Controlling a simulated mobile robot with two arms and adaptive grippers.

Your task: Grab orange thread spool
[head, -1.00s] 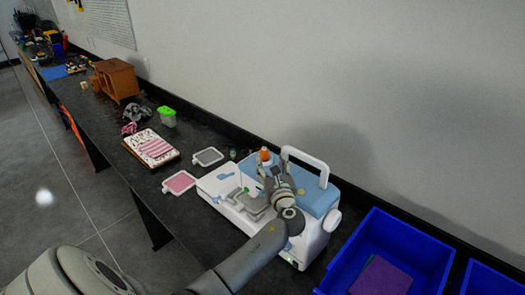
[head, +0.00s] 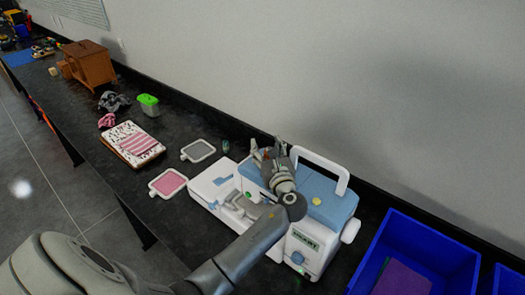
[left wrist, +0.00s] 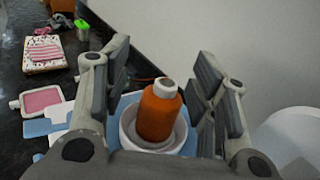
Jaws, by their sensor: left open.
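The orange thread spool (left wrist: 158,112) stands upright in a round white holder on top of the sewing machine. In the left wrist view it sits between the two spread fingers of my left gripper (left wrist: 160,95), with gaps on both sides. My left gripper (head: 268,155) is open over the back of the sewing machine (head: 310,234) in the head view, where the gripper mostly hides the spool. My right gripper is not in view.
The machine's white carry handle (head: 321,160) rises close to the right of the gripper. A blue bin (head: 420,245) stands to the right. Pink and grey framed pieces (head: 168,183), a patterned book (head: 132,140) and a green-lidded box (head: 148,104) lie to the left. A wall runs behind.

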